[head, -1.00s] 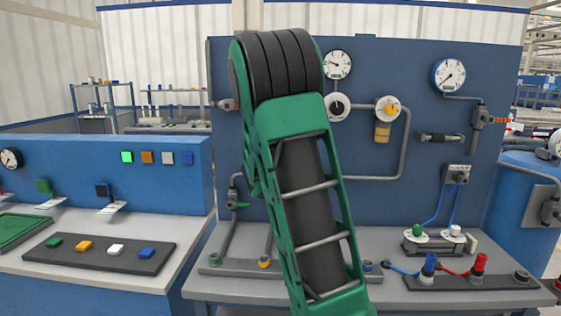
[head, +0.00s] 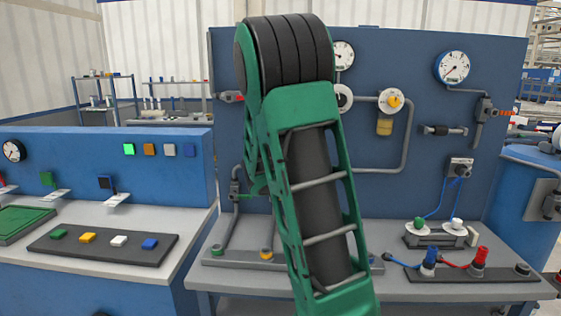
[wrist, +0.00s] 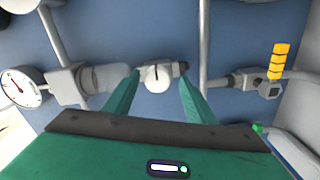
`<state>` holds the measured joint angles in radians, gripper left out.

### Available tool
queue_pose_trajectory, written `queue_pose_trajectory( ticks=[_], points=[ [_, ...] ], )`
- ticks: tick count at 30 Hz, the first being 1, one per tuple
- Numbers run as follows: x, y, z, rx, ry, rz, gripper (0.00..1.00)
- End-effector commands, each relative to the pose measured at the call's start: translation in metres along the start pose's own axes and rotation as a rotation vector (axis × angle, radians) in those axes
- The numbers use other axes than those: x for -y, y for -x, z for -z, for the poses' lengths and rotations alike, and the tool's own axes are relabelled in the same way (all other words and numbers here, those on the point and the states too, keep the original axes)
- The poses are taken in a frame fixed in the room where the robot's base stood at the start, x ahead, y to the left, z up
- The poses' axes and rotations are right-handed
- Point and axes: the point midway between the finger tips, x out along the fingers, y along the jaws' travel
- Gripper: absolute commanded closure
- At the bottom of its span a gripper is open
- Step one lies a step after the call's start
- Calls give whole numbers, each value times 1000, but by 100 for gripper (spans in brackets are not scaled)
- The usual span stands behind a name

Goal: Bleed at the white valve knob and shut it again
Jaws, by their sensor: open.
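In the wrist view, a round white knob (wrist: 157,78) with a dark mark at its centre sits on a grey fitting against the blue panel. My gripper (wrist: 159,74) is open, with one green finger on each side of the knob in the picture. Gaps show between the fingers and the knob, and I cannot tell how far the tips are from it in depth. In the head view my green arm covers the gripper and the part of the panel in front of it, so I cannot make out this knob there.
A pressure gauge (wrist: 20,88) and grey pipework flank the knob, with an orange ribbed part (wrist: 278,62) at right. On the blue panel (head: 420,70) are a yellow-centred valve (head: 391,101) and another gauge (head: 453,67). Green and white knobs (head: 456,223) stand on the bench.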

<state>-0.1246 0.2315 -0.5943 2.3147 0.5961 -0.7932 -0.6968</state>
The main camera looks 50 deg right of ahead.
Motion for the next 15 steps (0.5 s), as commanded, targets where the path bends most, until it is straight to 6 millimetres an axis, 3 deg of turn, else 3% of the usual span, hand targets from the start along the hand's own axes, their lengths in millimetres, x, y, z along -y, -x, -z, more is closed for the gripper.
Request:
queue_pose_trajectory(
  ticks=[9,15],
  points=[
    [3,60,2,-3,1,5,50],
    [3,82,1,-1,1,6,50]
  ],
)
